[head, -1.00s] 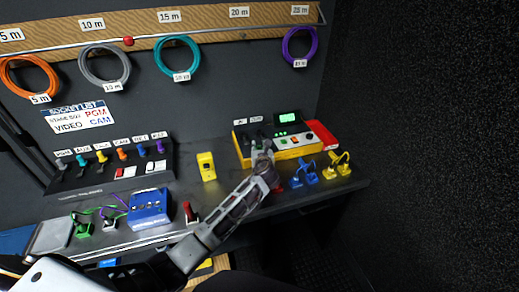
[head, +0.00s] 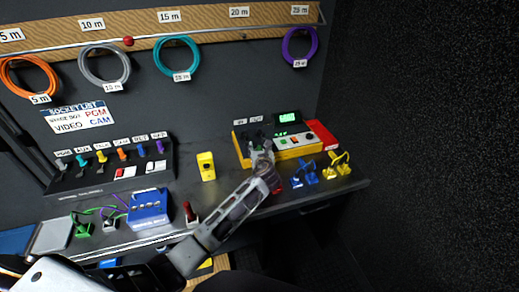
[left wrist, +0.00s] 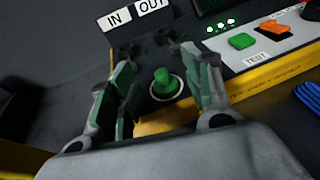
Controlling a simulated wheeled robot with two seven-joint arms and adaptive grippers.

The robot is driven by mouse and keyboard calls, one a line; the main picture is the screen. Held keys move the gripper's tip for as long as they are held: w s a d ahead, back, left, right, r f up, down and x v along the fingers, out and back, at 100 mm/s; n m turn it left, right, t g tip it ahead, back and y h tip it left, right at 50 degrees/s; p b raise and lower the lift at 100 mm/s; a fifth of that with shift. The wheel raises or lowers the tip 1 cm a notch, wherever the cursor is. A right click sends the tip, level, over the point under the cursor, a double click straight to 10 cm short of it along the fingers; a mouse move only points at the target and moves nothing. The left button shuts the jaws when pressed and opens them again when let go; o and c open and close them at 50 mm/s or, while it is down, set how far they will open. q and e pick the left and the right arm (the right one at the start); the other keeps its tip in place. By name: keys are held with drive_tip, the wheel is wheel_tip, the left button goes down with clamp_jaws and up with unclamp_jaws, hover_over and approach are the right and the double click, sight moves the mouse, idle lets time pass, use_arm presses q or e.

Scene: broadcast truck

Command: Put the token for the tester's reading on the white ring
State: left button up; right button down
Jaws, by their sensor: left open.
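The tester (head: 300,151) is a yellow box with a lit green screen (head: 287,118), whose reading is too small to read. In the left wrist view a green token (left wrist: 165,79) stands upright on the tester's dark top, within the white ring (left wrist: 167,99), whose rim shows around its base. My left gripper (head: 262,155) is over the tester's left part. In the left wrist view its fingers (left wrist: 162,88) are spread on either side of the green token, apart from it. In the head view the gripper hides the token and ring.
The tester has a green button (left wrist: 242,41) and an orange switch (left wrist: 275,28). Blue (head: 305,174) and yellow connectors (head: 340,164) lie right of my gripper. A yellow box (head: 206,166), a red-topped piece (head: 190,213) and a blue box (head: 149,208) stand to the left.

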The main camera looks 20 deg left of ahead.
use_arm(q)
drive_tip(key=v, duration=1.1)
drive_tip(key=shift+p, duration=0.35)
